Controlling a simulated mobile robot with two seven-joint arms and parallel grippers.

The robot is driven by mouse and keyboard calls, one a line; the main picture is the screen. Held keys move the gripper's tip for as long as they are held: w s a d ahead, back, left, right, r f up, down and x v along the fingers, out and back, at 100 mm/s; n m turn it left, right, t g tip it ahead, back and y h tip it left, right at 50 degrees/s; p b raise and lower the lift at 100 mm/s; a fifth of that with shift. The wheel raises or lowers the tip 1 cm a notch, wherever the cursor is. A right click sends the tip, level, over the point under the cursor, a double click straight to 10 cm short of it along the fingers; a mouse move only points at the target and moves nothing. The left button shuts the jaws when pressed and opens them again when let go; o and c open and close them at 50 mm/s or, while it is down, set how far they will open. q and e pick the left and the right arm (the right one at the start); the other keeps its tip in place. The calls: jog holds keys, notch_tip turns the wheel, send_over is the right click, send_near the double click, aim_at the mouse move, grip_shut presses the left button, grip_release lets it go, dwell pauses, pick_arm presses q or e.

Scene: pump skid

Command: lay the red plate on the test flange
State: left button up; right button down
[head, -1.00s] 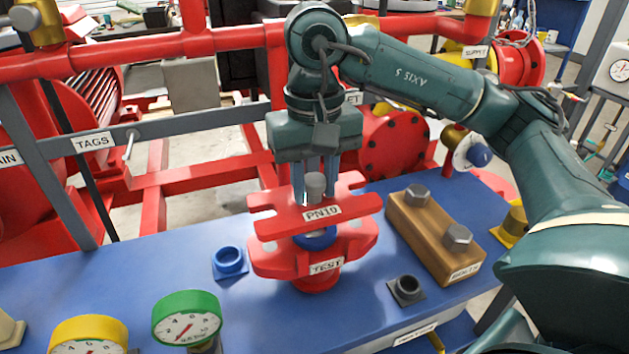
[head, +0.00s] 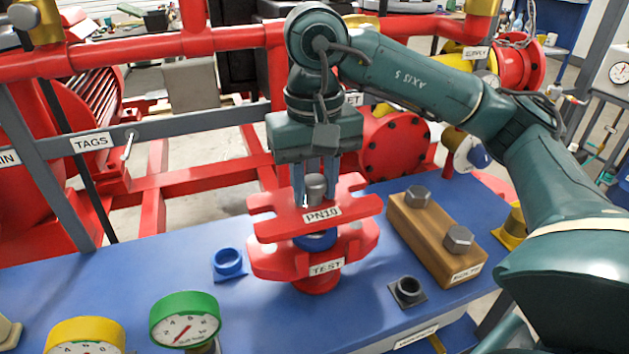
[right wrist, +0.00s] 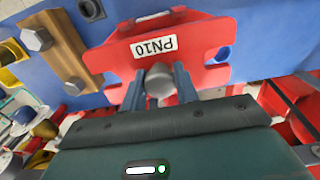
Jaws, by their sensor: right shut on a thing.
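The red plate (head: 345,207), labelled PN10, has slots in its edges and a grey knob (head: 315,187) on top. My right gripper (head: 315,196) is shut on this knob from above; the right wrist view also shows the knob (right wrist: 159,82) between the two fingers and the red plate (right wrist: 205,42) beyond. The red test flange (head: 275,267), labelled TEST, stands on the blue bench directly below the plate. A blue ring (head: 316,241) shows between plate and flange. The plate looks roughly level just above the flange; I cannot tell whether it touches. My left gripper is not in view.
A wooden block (head: 420,235) with two grey bolts stands right of the flange. A blue socket (head: 228,262) and a black socket (head: 407,290) sit on the blue bench (head: 130,280). Green (head: 186,318) and yellow gauges stand at the front left. Red pipes run behind.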

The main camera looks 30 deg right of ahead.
aim_at(315, 201)
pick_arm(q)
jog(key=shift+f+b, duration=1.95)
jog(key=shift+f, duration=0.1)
pick_arm(e)
jog(key=shift+f, duration=2.05)
jog(key=c, duration=1)
grip_release()
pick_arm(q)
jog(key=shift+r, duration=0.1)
pick_arm(e)
notch_tip(315, 201, up, 13)
jog(key=p, duration=0.4)
jog(key=shift+f, duration=0.2)
pick_arm(q)
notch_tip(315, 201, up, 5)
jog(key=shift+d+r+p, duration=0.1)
jog(key=shift+p, duration=0.25)
pick_arm(e)
jog(key=shift+r, duration=0.35)
jog(key=shift+s, duration=0.1)
